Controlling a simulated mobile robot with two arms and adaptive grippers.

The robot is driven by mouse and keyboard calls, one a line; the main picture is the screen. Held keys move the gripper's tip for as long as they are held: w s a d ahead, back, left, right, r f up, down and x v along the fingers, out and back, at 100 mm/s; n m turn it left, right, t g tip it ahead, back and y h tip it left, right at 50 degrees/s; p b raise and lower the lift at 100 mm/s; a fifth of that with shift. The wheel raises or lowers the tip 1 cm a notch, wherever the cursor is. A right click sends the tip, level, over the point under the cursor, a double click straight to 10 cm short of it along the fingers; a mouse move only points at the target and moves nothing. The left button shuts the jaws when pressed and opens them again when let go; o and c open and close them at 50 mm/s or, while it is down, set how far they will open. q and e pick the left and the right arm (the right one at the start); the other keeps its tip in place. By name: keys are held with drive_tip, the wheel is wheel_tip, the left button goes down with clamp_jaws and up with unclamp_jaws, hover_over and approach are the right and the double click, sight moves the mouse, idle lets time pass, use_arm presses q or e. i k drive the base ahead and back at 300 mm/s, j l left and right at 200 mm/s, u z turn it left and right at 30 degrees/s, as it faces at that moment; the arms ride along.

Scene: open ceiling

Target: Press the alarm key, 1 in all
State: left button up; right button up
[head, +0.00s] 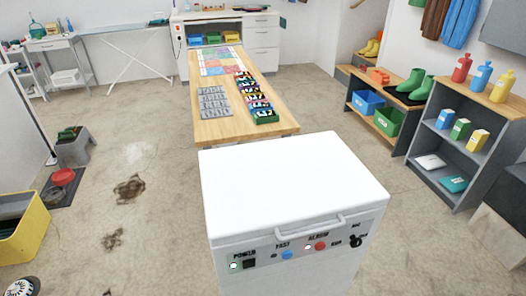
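A white chest freezer (290,180) with its lid shut stands close in front of me. Its front edge carries a grey control panel with printed labels. A blue key (287,254) sits under the word FAST. A black switch (249,264) and a lit greenish lamp (233,266) sit under POWER. A dark knob (356,241) is at the panel's right end. Neither of my grippers shows in the head view.
A handle (311,226) juts from the lid's front edge above the panel. A wooden table (220,128) with cards and a green tray stands behind the freezer. Shelves (470,115) line the right. A yellow bin (28,243) is at left. Floor beside the freezer is mostly clear.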

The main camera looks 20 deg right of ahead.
sight(321, 245)
drive_tip(key=l+z, duration=0.1)
drive_tip(key=z, duration=1)
